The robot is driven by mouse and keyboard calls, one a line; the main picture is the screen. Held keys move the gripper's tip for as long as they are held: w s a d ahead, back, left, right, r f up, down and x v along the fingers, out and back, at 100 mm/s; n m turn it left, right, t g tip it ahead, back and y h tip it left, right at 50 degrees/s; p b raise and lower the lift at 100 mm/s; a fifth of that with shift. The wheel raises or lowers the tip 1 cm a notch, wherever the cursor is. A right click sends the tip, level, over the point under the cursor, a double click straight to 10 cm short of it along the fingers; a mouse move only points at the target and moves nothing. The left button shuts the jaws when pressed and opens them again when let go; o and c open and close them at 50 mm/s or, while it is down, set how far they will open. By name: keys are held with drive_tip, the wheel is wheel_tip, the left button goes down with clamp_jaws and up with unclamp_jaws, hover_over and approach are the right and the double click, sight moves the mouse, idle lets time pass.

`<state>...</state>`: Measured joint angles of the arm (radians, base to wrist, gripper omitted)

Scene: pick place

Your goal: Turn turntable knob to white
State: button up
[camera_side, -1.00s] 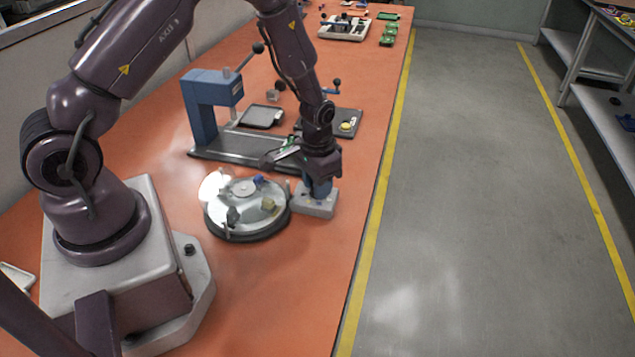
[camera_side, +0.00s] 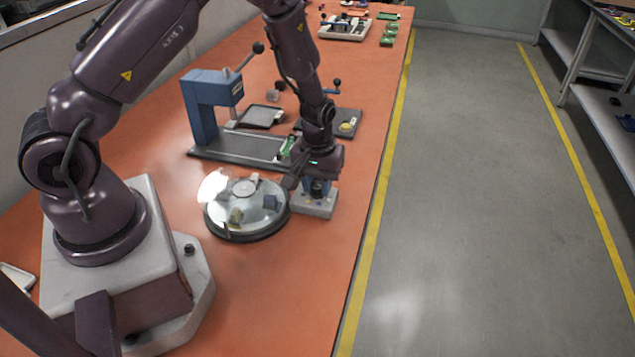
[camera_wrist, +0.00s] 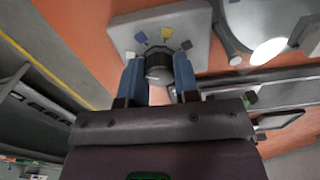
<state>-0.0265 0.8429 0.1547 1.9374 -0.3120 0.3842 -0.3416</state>
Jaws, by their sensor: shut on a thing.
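The grey knob box (camera_side: 315,207) stands on the orange bench just right of the turntable (camera_side: 238,235). In the wrist view the box's plate (camera_wrist: 195,25) carries small coloured marks: white (camera_wrist: 127,56), blue (camera_wrist: 141,37), yellow (camera_wrist: 166,33) and a dark one (camera_wrist: 186,45). The dark round knob (camera_wrist: 158,66) sits between my blue fingers. My gripper (camera_wrist: 159,72) is shut on the knob, and it shows above the box in the side view (camera_side: 317,187). I cannot tell which mark the knob points to.
A blue press (camera_side: 202,105) on a dark base stands behind the turntable. A dark tray (camera_side: 262,117) and a dark panel with a yellow button (camera_side: 346,127) lie farther back. The bench's right edge is close to the knob box.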

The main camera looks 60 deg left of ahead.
sight(315, 186)
idle(0.5)
drive_tip(key=o, duration=0.9)
drive_tip(key=shift+o, duration=0.2)
wheel_tip(315, 186, up, 13)
drive_tip(key=s+d+r+m+t, duration=0.2)
drive_tip(key=s+d+r+m, duration=0.1)
drive_tip(key=s+r, duration=0.5)
drive_tip(key=s+d+r+m+t, duration=0.3)
drive_tip(key=s+r+m, duration=0.2)
drive_tip(key=s+r, duration=0.4)
wheel_tip(315, 186, up, 2)
drive_tip(key=shift+s+r+m+t, duration=0.1)
drive_tip(key=shift+s+m+t, duration=0.1)
drive_tip(key=shift+m+t, duration=0.15)
